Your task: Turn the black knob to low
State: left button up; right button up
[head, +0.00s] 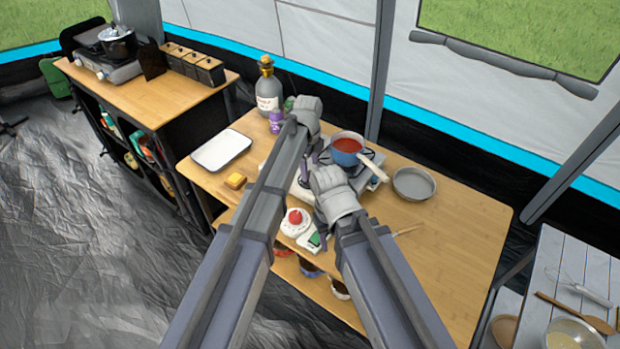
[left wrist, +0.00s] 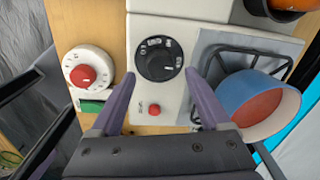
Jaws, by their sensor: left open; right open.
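The black knob (left wrist: 160,60) sits on the white stove panel (left wrist: 177,112) in the left wrist view. White markings surround it, too small to read, so its setting is unclear. My left gripper (left wrist: 160,77) is open, with one purple finger on each side of the knob's near edge. I cannot tell whether the fingers touch it. In the head view, my left gripper (head: 312,168) is over the stove, and the arms hide the knob. My right gripper (head: 322,218) is open, low in front of the stove, mostly hidden by its own wrist.
A blue pot (head: 346,147) of red soup stands on the burner to the right. A red button (left wrist: 154,109) lies below the knob. A white timer (left wrist: 88,54) with a red dial is to the left. A grey pan (head: 414,184) and white tray (head: 221,150) flank the stove.

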aim_at(310, 175)
pick_arm(q)
notch_tip(310, 175, down, 3)
jog(key=shift+w+f+b, duration=0.1)
jog(key=shift+f+b, duration=0.1)
jog(key=shift+b, duration=0.95)
pick_arm(e)
notch_tip(310, 175, down, 3)
jog(key=shift+f, duration=0.2)
pick_arm(q)
jog(key=shift+r, duration=0.1)
pick_arm(e)
jog(key=shift+r, duration=0.1)
pick_arm(q)
grip_shut()
